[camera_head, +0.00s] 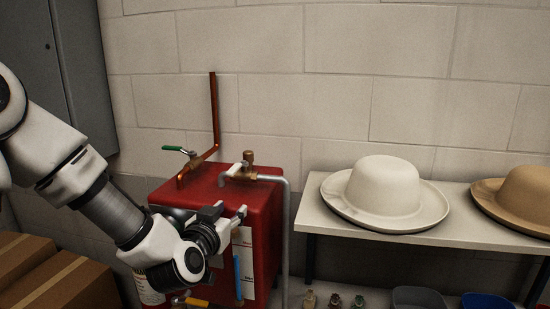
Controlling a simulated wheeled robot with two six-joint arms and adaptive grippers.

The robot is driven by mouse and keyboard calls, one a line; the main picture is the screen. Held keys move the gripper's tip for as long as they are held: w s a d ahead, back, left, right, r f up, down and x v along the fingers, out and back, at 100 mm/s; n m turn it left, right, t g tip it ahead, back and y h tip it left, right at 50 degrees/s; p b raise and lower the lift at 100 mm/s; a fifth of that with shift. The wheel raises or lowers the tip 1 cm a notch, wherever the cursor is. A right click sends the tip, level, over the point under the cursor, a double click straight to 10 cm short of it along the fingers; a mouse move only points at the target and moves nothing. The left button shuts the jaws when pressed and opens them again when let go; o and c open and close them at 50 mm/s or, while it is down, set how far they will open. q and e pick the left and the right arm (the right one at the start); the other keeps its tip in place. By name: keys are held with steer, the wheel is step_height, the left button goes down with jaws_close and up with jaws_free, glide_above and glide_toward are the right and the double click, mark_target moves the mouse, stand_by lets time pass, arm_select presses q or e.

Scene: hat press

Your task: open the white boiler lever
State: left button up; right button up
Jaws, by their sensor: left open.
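The red boiler (268,205) stands against the wall. On its top is a white lever (234,169) beside a brass valve (249,158) with a grey pipe running off to the right. My left gripper (228,213) is open, in front of the boiler's upper front edge, below the white lever and apart from it in the picture. Nothing shows between its fingers. It hides part of the boiler's front. My right gripper is out of view.
A green-handled valve (178,149) with a copper pipe (214,110) sits at the boiler's back left. Cardboard boxes (75,285) stand left. A table (455,228) right holds a white hat (385,190) and tan hat (525,195).

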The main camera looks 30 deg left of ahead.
mark_target(229, 173)
arm_select(q)
steer(key=shift+n+t+y, duration=0.3)
steer(key=shift+n+t, duration=0.1)
steer(key=shift+t, duration=0.3)
steer(key=r, duration=0.5)
steer(key=s+a+r+b, duration=0.1)
steer(key=r, duration=0.1)
steer(key=shift+r, duration=0.2)
steer(key=x, duration=0.2)
steer(key=p+x, duration=0.1)
steer(key=x, duration=0.1)
steer(key=p+x, duration=0.1)
steer(key=x, duration=0.1)
steer(key=shift+w+d, duration=0.2)
steer(key=shift+d, duration=0.05)
steer(key=shift+w+a+f, duration=0.1)
steer(key=shift+w+a, duration=0.05)
steer(key=shift+w, duration=0.1)
steer(key=shift+s, duration=0.25)
steer(key=shift+w, duration=0.15)
jaws_close()
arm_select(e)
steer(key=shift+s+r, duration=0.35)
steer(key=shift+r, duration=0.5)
